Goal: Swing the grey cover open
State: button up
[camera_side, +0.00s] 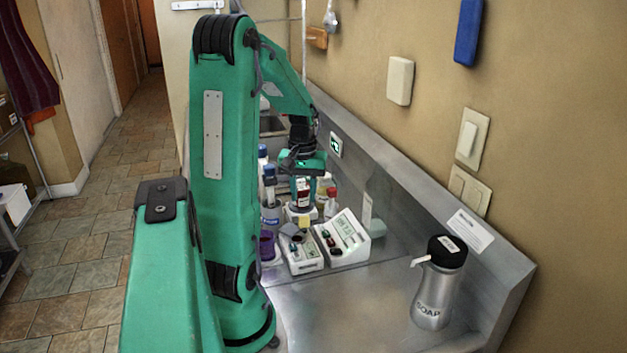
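A small grey flap (289,229), which may be the grey cover, shows on the white device (303,262) on the steel counter. It is too small to tell whether it is shut or partly raised. My gripper (311,178) points down above the cluster of bottles and devices, behind and above the grey flap. Its fingertips are small and merge with a dark red bottle (303,194) below. I cannot tell whether they are open, or whether they touch the bottle.
A second white device (343,238) stands to the right. A purple cup (267,246) and several bottles crowd around. A soap dispenser (436,290) stands at the front right. The steel counter (350,300) is clear between them. A wall bounds the right side.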

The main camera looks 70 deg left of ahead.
aim_at(304, 216)
jog(key=n, duration=1.5)
jog(key=shift+n, duration=0.4)
jog(key=n, duration=0.5)
jog(key=shift+n, duration=0.3)
jog(key=shift+f, duration=0.2)
jog(key=shift+f, duration=3.75)
jog(key=shift+c, duration=0.4)
grip_shut()
